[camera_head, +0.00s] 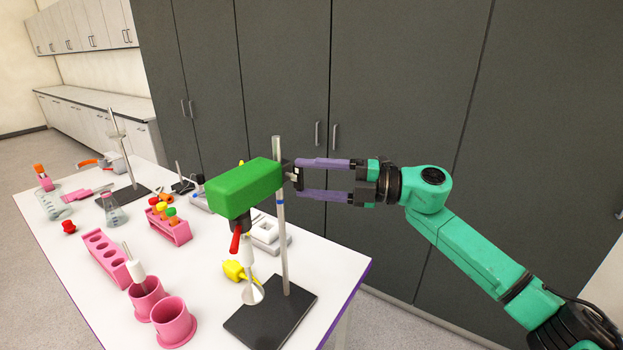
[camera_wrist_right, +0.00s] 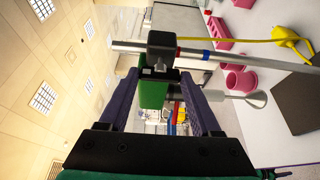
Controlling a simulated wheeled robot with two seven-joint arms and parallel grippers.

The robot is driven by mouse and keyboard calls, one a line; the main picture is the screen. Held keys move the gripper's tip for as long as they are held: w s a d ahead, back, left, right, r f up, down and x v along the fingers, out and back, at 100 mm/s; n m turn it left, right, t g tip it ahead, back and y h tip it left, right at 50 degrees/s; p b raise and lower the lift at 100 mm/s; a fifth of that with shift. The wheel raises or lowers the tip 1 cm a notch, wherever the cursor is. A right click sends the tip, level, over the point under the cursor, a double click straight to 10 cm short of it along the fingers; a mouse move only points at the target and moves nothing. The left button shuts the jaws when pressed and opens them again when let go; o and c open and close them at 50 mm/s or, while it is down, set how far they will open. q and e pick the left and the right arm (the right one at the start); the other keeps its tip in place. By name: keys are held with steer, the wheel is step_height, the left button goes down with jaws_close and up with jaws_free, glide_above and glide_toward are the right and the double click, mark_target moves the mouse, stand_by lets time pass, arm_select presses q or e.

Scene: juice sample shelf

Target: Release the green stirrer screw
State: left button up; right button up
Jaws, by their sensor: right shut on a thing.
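The green stirrer (camera_head: 242,189) is a block fixed high on a metal stand rod (camera_head: 281,220). It also shows between the fingers in the right wrist view (camera_wrist_right: 153,95). A paddle (camera_head: 251,290) hangs under it. The dark clamp and screw (camera_wrist_right: 162,48) sit at the rod behind the green block. My right gripper (camera_head: 298,177) has purple fingers and comes from the right. Its fingertips are at the screw and shut on it; the fingers hide part of the contact. My left gripper is not in view.
The stand's black base (camera_head: 270,318) rests near the front edge of the white table. Pink beakers (camera_head: 174,322), pink tube racks (camera_head: 107,258) and a yellow plug-like object (camera_head: 234,270) are to the left. Grey cabinets (camera_head: 420,90) stand behind. The space right of the table is free.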

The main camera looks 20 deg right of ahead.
steer(key=shift+d+r, duration=0.1)
steer(key=shift+r, duration=0.15)
steer(key=o, duration=1.4)
steer(key=shift+f, duration=0.1)
steer(key=shift+f, duration=0.1)
steer(key=shift+s+d+f+b, duration=0.15)
steer(key=shift+d+b, duration=0.2)
steer(key=shift+b, duration=0.05)
steer(key=b+v, duration=0.3)
steer(key=v, duration=0.3)
steer(key=b+v, duration=0.4)
steer(key=v, duration=0.3)
steer(key=shift+s+d+r, duration=0.2)
steer(key=shift+d+r, duration=0.05)
